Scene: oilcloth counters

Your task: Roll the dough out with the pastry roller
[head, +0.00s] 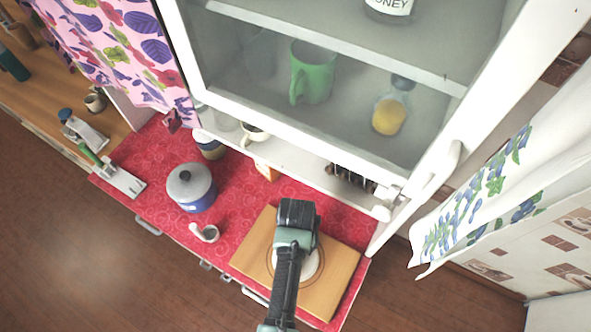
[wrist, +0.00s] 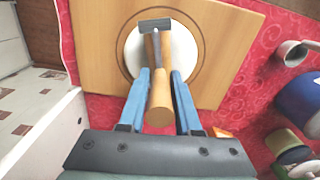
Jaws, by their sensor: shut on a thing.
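The pastry roller has a pale wooden handle (wrist: 162,98) and a dark roller head (wrist: 155,26). My gripper (wrist: 161,76) is shut on the handle, one blue finger on each side. The white, flat, round dough (wrist: 184,48) lies on the wooden board (wrist: 90,40), inside a dark ring. The roller head is over the dough; I cannot tell if it touches. In the head view, my gripper (head: 297,214) is above the board (head: 335,283), hiding the roller and part of the dough (head: 309,264).
A blue pot (head: 191,190) and a white cup (head: 205,233) stand left of the board on the red counter (head: 150,165). A glass-fronted cabinet with a green mug (head: 313,72) hangs above the counter's back. A flowered curtain (head: 470,205) is at right.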

